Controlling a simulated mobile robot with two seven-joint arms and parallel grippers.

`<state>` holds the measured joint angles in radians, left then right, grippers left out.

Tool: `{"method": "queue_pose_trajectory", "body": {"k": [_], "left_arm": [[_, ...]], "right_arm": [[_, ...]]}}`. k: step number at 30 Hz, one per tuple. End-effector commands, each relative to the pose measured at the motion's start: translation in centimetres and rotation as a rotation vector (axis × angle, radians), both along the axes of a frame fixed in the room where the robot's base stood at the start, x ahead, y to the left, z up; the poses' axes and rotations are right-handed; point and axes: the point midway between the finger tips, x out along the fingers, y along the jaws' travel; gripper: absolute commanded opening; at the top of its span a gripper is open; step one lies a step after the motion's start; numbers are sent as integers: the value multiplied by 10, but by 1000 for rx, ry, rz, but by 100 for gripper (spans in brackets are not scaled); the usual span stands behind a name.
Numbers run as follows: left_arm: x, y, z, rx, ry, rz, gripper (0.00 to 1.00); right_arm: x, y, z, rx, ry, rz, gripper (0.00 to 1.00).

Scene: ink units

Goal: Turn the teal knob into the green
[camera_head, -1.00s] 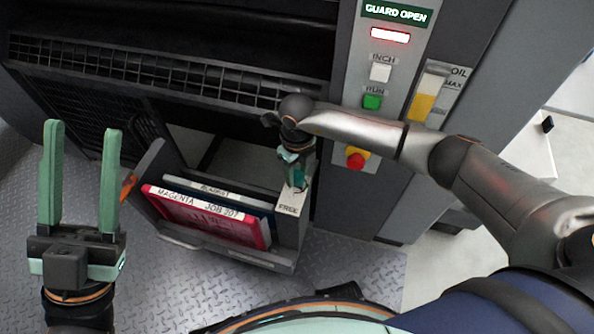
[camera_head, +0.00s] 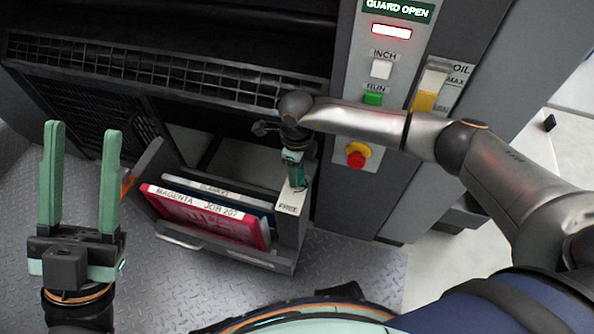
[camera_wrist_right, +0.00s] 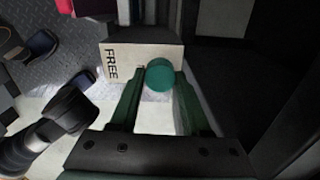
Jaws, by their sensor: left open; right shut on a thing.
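The teal knob (camera_wrist_right: 159,74) is a round teal cap between the fingers of my right gripper (camera_wrist_right: 158,84) in the right wrist view. It sits over a pale panel end marked FREE. In the head view, my right gripper (camera_head: 296,176) points down onto the top of the pale FREE post (camera_head: 288,207), and its fingers and wrist hide most of the knob. The right gripper is shut on the knob. I cannot make out a green zone beside it. My left gripper (camera_head: 81,170) is open and empty at the lower left, apart from everything.
A rack holds a red MAGENTA JOB 207 case (camera_head: 200,215) and a dark one behind it. The control column has a GUARD OPEN sign (camera_head: 397,10), a green RUN button (camera_head: 373,99) and a red stop button (camera_head: 356,156). A dark grille (camera_head: 160,75) runs above the rack.

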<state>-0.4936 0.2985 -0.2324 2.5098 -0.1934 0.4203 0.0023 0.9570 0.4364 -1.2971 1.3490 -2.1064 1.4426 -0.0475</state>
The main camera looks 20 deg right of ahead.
Motion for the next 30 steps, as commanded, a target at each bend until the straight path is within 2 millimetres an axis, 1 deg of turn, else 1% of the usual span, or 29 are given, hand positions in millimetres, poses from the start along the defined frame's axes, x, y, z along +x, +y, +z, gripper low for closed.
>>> {"method": "queue_pose_trajectory", "body": {"k": [6,15,21,30], "left_arm": [[0,-1,-6,-4,7,-8,50],[0,-2,-10,-7,11,-13,50],[0,-2,-11,-8,12,-15,50],[0,-2,-11,-7,11,-16,50]], "right_arm": [[1,-1,0,-1,-2,162,0],[0,0,0,-1,-1,306,0],[0,0,0,-1,-1,343,0],[0,0,0,1,-1,348,0]]}}
